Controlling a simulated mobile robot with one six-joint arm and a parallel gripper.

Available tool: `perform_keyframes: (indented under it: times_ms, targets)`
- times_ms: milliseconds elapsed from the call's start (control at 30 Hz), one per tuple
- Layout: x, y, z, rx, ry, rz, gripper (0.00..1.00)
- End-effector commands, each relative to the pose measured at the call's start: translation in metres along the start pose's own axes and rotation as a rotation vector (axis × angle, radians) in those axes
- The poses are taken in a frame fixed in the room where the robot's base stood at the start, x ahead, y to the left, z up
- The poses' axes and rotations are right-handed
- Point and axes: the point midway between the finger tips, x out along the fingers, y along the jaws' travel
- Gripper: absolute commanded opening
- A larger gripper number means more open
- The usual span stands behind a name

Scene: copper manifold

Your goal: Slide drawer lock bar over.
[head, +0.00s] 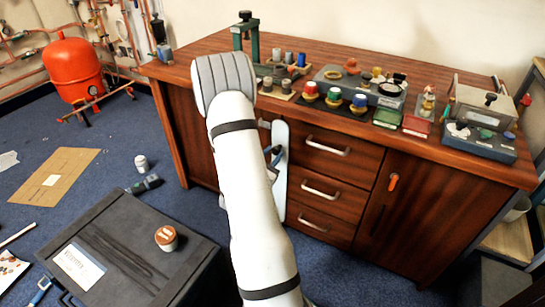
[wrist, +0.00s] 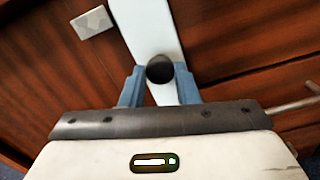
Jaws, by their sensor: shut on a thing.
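The lock bar (head: 281,185) is a long pale bar standing roughly upright at the left edge of the drawers. In the wrist view the white bar (wrist: 148,28) runs up from between my fingers, tilted in the picture. A dark round knob (wrist: 160,70) is on the bar. My gripper (wrist: 161,80) has its two blue fingers on either side of the knob and is shut on it. In the head view my arm hides part of the bar and most of the gripper.
Three drawers with metal handles (head: 321,188) are right of the bar. A handle (wrist: 292,108) shows close by on the right in the wrist view. A pale plate (wrist: 91,22) is on the wood to the left. A dark case (head: 130,235) stands on the floor at left.

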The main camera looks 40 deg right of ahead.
Motion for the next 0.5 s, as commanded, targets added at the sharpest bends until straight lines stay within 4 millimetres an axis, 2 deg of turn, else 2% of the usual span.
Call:
perform_keyframes:
  times_ms: [267, 300, 500]
  targets:
    - [0.0013, -0.0041, 0.0019, -0.001, -0.005, -0.011, 0.00]
    - [0.0014, -0.0045, 0.0019, -0.001, -0.005, -0.012, 0.30]
    - [0.0015, -0.0044, 0.0019, -0.001, -0.005, -0.011, 0.47]
